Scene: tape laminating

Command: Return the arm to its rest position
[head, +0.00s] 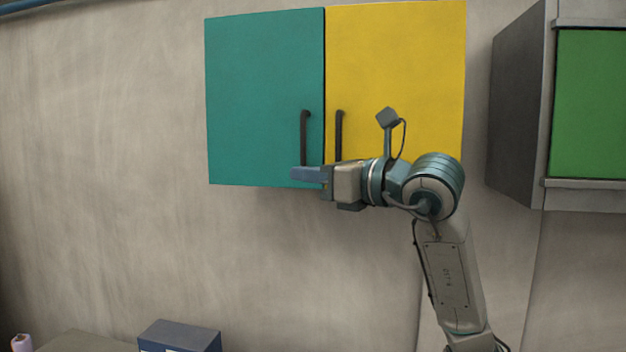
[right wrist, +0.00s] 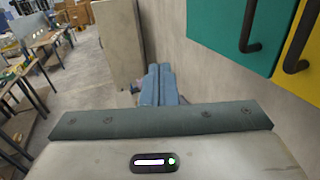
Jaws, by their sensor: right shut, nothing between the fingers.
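My right arm rises from the lower right of the head view and bends left in front of the wall cabinet. My right gripper (head: 298,174) points left at the lower edge of the cabinet, just below the dark handles. It also shows in the right wrist view (right wrist: 159,72), its two blue fingers together with nothing between them. The cabinet has a teal door (head: 262,90) and a yellow door (head: 400,75), both shut. Whether the gripper touches the teal door cannot be told from the head view. My left gripper is not in view.
A grey cabinet with a green front (head: 590,105) hangs at the right. A dark box (head: 180,335) and a pale pink spool-like thing (head: 21,342) stand at the lower left. The wall left of the teal door is bare. Tables (right wrist: 45,45) stand at the left of the wrist view.

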